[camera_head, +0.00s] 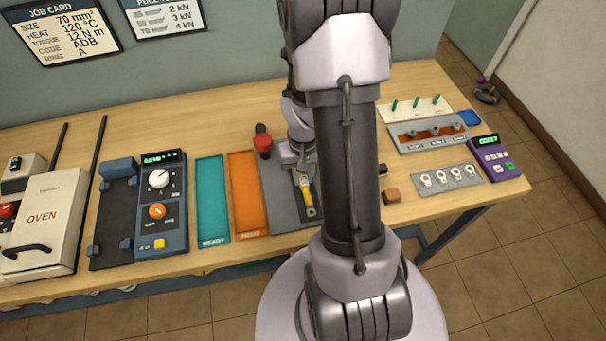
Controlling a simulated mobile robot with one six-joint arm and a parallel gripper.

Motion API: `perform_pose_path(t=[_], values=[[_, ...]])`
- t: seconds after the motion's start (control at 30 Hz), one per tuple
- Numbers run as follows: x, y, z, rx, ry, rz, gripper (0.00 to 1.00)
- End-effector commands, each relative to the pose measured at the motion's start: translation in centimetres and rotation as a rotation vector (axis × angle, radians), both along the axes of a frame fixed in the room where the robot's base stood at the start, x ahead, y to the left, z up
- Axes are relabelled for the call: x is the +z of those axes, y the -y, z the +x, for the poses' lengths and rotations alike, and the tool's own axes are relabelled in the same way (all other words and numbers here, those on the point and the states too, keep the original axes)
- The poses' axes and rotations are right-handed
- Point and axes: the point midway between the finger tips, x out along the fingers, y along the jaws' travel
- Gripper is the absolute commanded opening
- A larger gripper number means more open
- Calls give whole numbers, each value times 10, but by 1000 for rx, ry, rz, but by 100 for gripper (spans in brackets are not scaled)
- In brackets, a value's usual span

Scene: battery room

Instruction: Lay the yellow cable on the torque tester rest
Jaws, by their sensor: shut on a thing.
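The yellow cable (306,190) shows as a short yellow length with a pale metal ring end toward the table's front edge. My gripper (300,165) is shut on its far end, just left of my upright arm link. The cable is over a dark strip on a grey plate (283,205); I cannot tell whether it touches it. A red knob (263,142) stands at the plate's back left. My arm hides the plate's right side. No readable label shows which fixture is the torque tester; a blue unit with dials (160,205) and a black bed stands at left.
Orange (247,195) and teal (212,200) trays lie left of the plate. A white oven (45,220) is at far left.

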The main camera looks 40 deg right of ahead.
Motion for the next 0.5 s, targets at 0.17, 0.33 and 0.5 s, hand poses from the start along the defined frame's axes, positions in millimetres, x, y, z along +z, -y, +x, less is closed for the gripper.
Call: perform_pose_path(t=[0.17, 0.33, 0.5], values=[[-2, 0, 0, 0, 0, 0, 25], [-2, 0, 0, 0, 0, 0, 47], [-2, 0, 0, 0, 0, 0, 47]])
